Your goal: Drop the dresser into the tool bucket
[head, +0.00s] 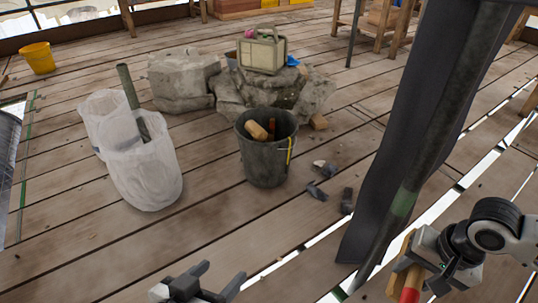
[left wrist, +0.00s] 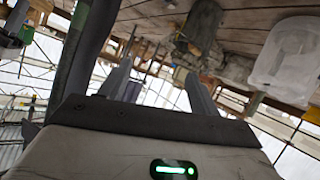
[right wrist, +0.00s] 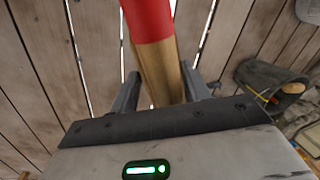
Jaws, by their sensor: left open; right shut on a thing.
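The dresser is a wooden tool with a red end; it shows at the lower right of the head view (head: 410,291) and large in the right wrist view (right wrist: 150,40). My right gripper (head: 410,264) is shut on its wooden part, which sits between the fingers in the right wrist view (right wrist: 163,90). The tool bucket (head: 262,165) is dark grey and upright on the deck, left of and beyond my right gripper. It holds a wooden-handled tool and an orange-brown piece. My left gripper (head: 220,279) is open and empty at the bottom of the head view, in front of the bucket.
White sacks (head: 145,175) stand left of the bucket; stone blocks (head: 185,80) and a crate-like box (head: 262,52) are behind it. Small dark pieces (head: 317,192) lie right of it. A dark sheet and pole (head: 400,150) rise between bucket and right arm. Planks have gaps.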

